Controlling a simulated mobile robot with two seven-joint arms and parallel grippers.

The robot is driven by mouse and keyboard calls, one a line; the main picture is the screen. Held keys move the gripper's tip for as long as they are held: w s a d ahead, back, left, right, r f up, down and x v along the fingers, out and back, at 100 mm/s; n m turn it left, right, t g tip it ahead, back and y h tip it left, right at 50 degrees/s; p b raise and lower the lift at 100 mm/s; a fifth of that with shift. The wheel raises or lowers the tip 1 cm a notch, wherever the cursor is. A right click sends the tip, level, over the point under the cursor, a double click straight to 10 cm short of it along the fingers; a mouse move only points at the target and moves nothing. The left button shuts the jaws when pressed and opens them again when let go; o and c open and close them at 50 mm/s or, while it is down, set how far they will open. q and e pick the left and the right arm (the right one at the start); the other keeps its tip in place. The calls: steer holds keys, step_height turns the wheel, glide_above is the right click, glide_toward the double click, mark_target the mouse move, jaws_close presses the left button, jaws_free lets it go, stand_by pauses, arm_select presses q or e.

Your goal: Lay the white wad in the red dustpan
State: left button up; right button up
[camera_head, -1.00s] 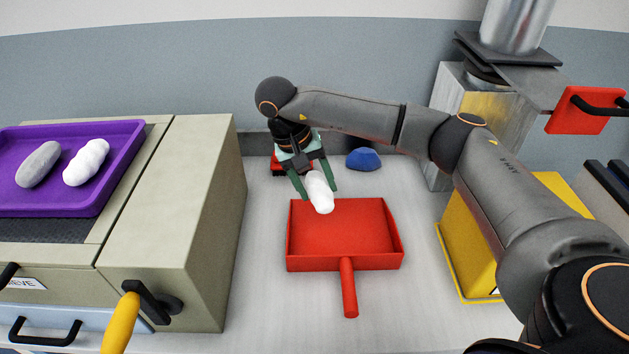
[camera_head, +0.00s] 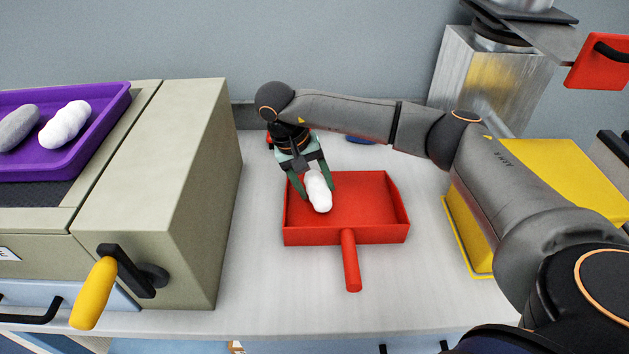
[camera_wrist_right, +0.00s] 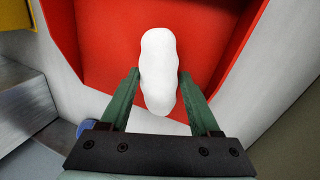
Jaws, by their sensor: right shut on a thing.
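My right gripper (camera_head: 310,188) is shut on a white wad (camera_head: 319,193), a lumpy elongated roll. It holds the wad over the back left part of the red dustpan (camera_head: 365,205). In the right wrist view, the wad (camera_wrist_right: 159,70) sits between the two green fingers (camera_wrist_right: 158,92), with the red pan floor (camera_wrist_right: 110,45) behind it. I cannot tell whether the wad touches the pan floor. The dustpan lies on the pale table with its handle toward me. My left gripper is not in view.
A purple tray (camera_head: 105,130) with another white wad (camera_head: 65,124) and a grey wad (camera_head: 17,128) rests on the beige machine (camera_head: 165,190) at left. A yellow box (camera_head: 560,185) stands at right. A blue thing (camera_head: 361,140) is mostly hidden behind my arm.

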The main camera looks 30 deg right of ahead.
steer(key=o, duration=1.4)
steer(key=shift+o, duration=0.2)
steer(key=v, duration=1.2)
steer(key=shift+r, duration=0.25)
steer(key=shift+s+a+f, duration=0.1)
